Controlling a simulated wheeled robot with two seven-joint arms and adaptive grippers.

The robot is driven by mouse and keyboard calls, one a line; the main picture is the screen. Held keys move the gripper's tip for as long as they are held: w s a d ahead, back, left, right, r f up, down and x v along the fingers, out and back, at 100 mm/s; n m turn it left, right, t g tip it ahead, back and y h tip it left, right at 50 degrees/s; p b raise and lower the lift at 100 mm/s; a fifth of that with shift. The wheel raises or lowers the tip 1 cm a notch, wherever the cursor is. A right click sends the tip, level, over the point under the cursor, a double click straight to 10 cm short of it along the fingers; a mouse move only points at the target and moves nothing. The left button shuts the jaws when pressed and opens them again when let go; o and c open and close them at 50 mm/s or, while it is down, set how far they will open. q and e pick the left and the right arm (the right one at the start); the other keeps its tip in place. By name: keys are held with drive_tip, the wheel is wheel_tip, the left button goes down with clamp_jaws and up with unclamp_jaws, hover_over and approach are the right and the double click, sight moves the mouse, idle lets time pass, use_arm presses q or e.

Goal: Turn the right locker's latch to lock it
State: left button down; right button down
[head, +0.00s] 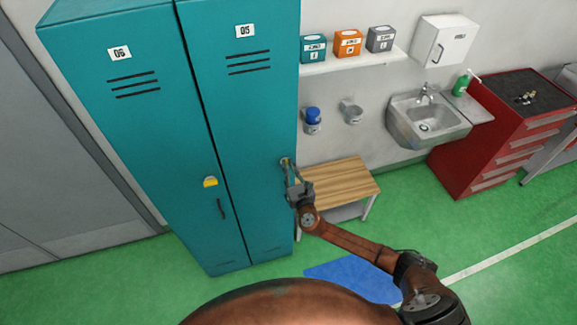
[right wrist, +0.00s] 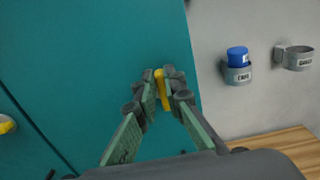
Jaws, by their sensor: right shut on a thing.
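The right locker (head: 245,110), teal with a 05 plate, stands with its door closed. Its yellow latch (right wrist: 165,92) is between the fingertips of my right gripper (right wrist: 163,85) in the right wrist view. The latch looks roughly upright there, with its top showing above the fingers. In the head view my right gripper (head: 287,172) reaches the locker's right edge and covers most of the latch. It is shut on the latch. My left gripper is in neither view.
The left locker (head: 130,130), marked 06, has a yellow latch (head: 210,182) lying roughly level. A wooden bench (head: 345,183) stands close to the right of my gripper. Wall holders (head: 352,112), a shelf (head: 350,62) and a sink (head: 430,120) are further right. Green floor is open in front.

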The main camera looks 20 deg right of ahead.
drive_tip(key=m+b, duration=0.4)
drive_tip(key=m, duration=0.2)
drive_tip(key=d+f+m+b, duration=0.1)
drive_tip(key=m+b, duration=0.3)
drive_tip(key=m, duration=0.2)
drive_tip(key=d+f+m+b, duration=0.1)
drive_tip(key=m+b, duration=0.3)
drive_tip(key=m, duration=0.1)
drive_tip(key=shift+m, duration=0.4)
idle(0.5)
drive_tip(key=c, duration=2)
unclamp_jaws()
